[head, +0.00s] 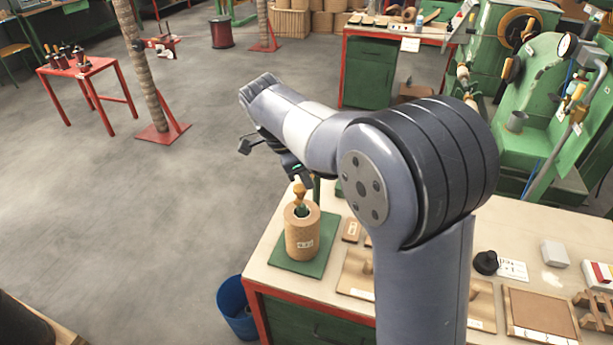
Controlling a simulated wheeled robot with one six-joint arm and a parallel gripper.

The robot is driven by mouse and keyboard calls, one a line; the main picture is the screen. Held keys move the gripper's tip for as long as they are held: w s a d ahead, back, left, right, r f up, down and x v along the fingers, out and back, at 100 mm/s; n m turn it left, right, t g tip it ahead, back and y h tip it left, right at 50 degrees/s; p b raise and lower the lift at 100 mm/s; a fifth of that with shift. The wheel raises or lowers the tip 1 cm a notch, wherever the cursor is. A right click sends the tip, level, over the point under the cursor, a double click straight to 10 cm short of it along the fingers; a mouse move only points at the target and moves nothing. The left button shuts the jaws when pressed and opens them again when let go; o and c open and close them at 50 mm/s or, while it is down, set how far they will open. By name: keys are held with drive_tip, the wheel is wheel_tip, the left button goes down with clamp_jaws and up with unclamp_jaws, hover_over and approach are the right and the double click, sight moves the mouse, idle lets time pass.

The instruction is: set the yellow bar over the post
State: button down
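My gripper (274,162) hangs at the end of my arm, above and behind a tan coil cylinder (302,240) at the table's left end. Its two dark fingers stand apart, and I see nothing between them. A yellowish-tan, knobbed piece (299,194) with a green lower part rises from the cylinder's top opening. A short green upright (317,188) shows just behind it, partly hidden by my arm; I cannot tell whether it is the post. I cannot identify a yellow bar for certain.
The workbench (520,228) holds wooden blocks, trays and a black knob (485,262) at right. A blue bin (237,310) stands on the floor by its left end. A red table (90,70) and a pole (140,60) stand farther left. The floor between is clear.

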wheel_tip(320, 180, up, 10)
drive_tip(key=shift+d, duration=0.25)
idle(0.5)
wheel_tip(320, 180, down, 10)
drive_tip(key=d+n+b, duration=0.1)
drive_tip(key=d, duration=0.2)
drive_tip(key=shift+s+n, duration=0.15)
drive_tip(key=shift+n, duration=0.15)
idle(0.3)
